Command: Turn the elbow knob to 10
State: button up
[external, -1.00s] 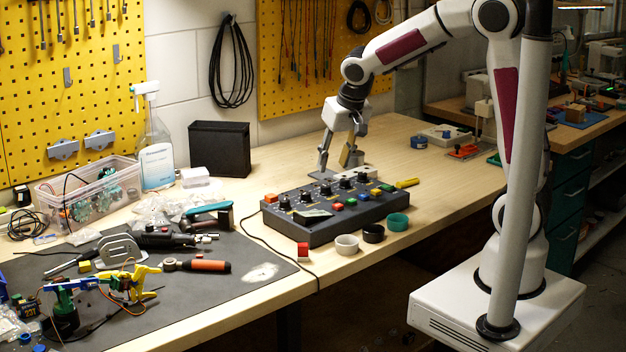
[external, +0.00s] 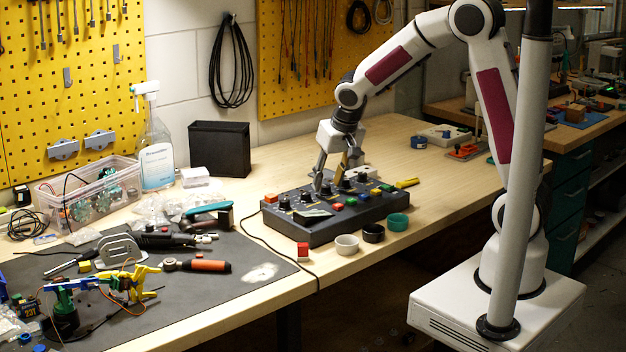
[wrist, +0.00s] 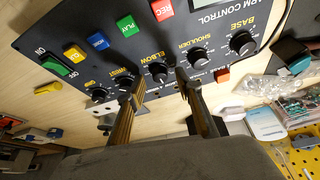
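The dark control box (external: 330,226) stands on the wooden bench with a row of black knobs along its back. The wrist view shows its printed labels upside down. The elbow knob (wrist: 160,72), black and round, sits beside the word ELBOW. My gripper (wrist: 158,76) is open, with one finger on each side of the elbow knob. In the wrist view, a gap shows between the knob and the fingers; contact cannot be told. In the external view, my gripper (external: 328,188) points down at the knob row, and its fingers partly hide the elbow knob. The scale around it is too small to read.
The shoulder knob (wrist: 197,55) and wrist knob (wrist: 127,82) stand close outside my fingers. Coloured buttons, including a green PLAY one (wrist: 128,25), are on the same panel. Several small cups, one white (external: 346,244), stand before the box. Bench behind the box is mostly clear.

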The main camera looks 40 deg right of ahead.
jog(key=shift+w+f, duration=0.25)
jog(key=shift+f, duration=0.35)
grip_shut()
